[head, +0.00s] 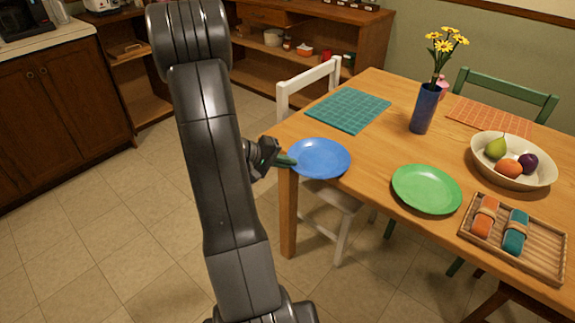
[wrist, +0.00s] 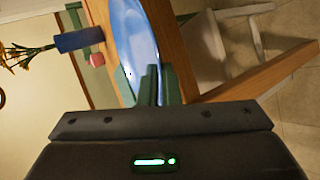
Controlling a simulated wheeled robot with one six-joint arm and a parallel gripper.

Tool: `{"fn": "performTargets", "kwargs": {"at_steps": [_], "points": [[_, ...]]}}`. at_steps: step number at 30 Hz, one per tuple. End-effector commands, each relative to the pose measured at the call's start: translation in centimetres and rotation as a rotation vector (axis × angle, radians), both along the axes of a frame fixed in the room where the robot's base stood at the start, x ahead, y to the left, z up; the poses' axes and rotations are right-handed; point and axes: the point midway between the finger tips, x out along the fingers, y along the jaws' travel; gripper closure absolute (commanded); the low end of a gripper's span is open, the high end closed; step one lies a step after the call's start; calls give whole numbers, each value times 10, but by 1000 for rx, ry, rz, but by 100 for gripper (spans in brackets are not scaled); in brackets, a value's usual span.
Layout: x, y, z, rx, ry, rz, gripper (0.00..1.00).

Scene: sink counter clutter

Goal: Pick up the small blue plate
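The small blue plate (head: 322,158) is at the near left corner of the wooden table, its rim reaching the table's edge. My gripper (head: 284,160) is at the plate's left rim, coming in from the left. In the wrist view the blue plate (wrist: 134,40) is seen steeply from the side, and the green fingers of my gripper (wrist: 159,88) are close together with the plate's rim between them. I cannot tell whether the plate rests on the table or is slightly above it.
A green plate (head: 426,189), a teal placemat (head: 347,110), a blue vase (head: 425,108) with yellow flowers, a fruit bowl (head: 540,179) and a wooden tray (head: 548,250) with rolled napkins are on the table. A white chair (head: 333,194) is tucked under it.

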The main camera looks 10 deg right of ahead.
Motion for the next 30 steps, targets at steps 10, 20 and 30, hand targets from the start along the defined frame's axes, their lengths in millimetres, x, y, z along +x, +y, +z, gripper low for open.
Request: {"fn": "performTargets", "kwargs": {"at_steps": [10, 20, 30], "points": [[0, 0, -1, 1, 1, 2, 71], [0, 4, 2, 0, 0, 2, 71], [-5, 52, 30, 1, -2, 7, 71]]}}
